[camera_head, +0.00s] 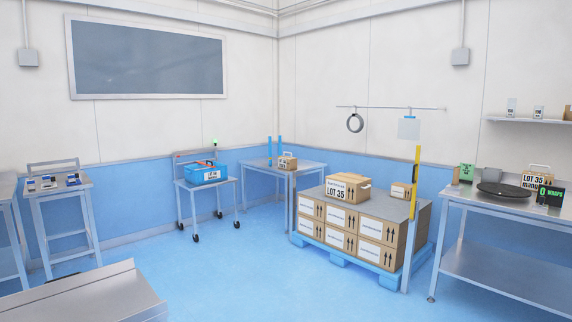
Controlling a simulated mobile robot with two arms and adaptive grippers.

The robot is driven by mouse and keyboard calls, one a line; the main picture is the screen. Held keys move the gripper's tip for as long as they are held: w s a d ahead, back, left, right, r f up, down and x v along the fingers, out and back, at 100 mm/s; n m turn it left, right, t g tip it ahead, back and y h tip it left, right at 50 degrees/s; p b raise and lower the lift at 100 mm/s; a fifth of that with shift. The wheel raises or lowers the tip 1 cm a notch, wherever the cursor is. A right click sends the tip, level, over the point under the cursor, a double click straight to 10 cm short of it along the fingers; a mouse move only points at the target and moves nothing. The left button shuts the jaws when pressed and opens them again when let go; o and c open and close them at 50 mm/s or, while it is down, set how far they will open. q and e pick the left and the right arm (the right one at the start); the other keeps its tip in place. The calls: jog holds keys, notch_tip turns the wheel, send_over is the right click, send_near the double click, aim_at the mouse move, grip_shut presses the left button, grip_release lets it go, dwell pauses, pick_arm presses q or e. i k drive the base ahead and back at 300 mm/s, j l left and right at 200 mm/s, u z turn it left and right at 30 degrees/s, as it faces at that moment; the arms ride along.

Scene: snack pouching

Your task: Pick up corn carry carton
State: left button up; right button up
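Several brown carry cartons are in view, and I cannot tell by its label which one is corn. One carton marked LOT 35 (347,188) stands on top of the boxes stacked on the blue pallet (337,259). A smaller carton (401,191) stands behind it to the right. Another carton marked LOT 35 (537,178) with a pale handle is at the back of the right steel table, with a word under the lot mark that looks like mango and is partly hidden. A small carton (287,163) sits on the far corner table. Neither of my grippers is in view.
The right table (460,200) also holds a dark round turntable (503,189) and a green 0 WRAPS sign (549,198). A yellow-banded post (413,197) stands beside the pallet. A cart carries a blue bin (205,174). A steel surface (85,299) fills the lower left. The middle floor is clear.

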aim_at(287, 163)
jog(key=i+l+z, duration=0.45)
jog(key=i+z, duration=0.2)
jog(key=i, duration=0.15)
jog(key=i+z, duration=0.3)
jog(key=i+u, duration=0.25)
jog(key=i, duration=0.15)
jog(key=i+l+u, duration=0.1)
jog(key=i+u, duration=0.15)
jog(key=i, duration=0.15)
jog(key=i+l+u, duration=0.25)
jog(key=i, duration=0.15)
jog(key=i+j+u, duration=0.25)
jog(key=i+u, duration=0.25)
jog(key=i+j+u, duration=0.1)
jog(key=i+u, duration=0.85)
jog(key=i+l+z, duration=0.1)
jog(key=i+z, duration=0.4)
jog(key=i, duration=0.4)
jog(key=i+j+z, duration=0.25)
jog(key=i+z, duration=0.2)
jog(key=i, duration=0.4)
